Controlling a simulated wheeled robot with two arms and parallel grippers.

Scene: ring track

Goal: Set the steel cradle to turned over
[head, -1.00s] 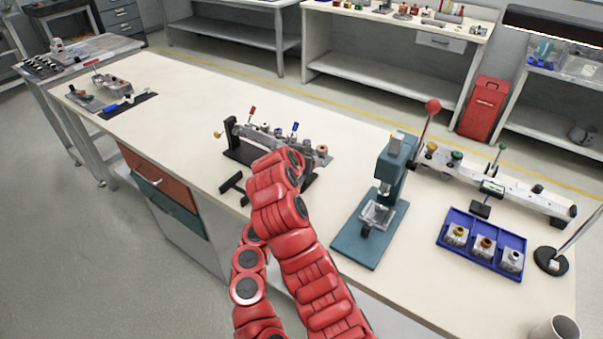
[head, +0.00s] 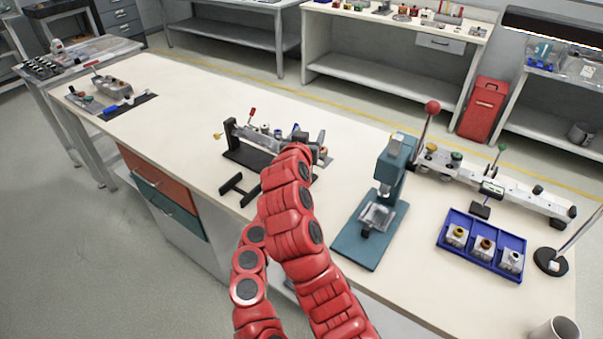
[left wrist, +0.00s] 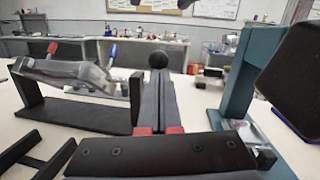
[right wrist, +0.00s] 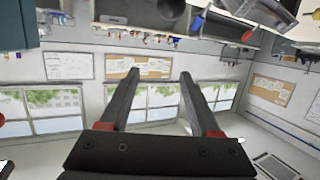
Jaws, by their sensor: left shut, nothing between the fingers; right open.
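The steel cradle (head: 262,140) is a grey trough on a black stand (head: 253,159) in the middle of the bench. In the left wrist view the cradle (left wrist: 65,72) lies left of the fingers, between two black posts; I cannot tell which way up it is. My left gripper (left wrist: 160,92) is shut and empty, to the right of the stand, with a black ball knob (left wrist: 158,60) at its fingertips; whether they touch is unclear. My right gripper (right wrist: 158,76) is open with nothing between its fingers. In the head view it is mostly hidden by my red arm at the stand's right end.
A teal press (head: 385,190) stands right of the stand. A blue tray (head: 481,245) with small blocks and a long white rail fixture (head: 500,184) lie further right. Red and blue handles stand behind the cradle.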

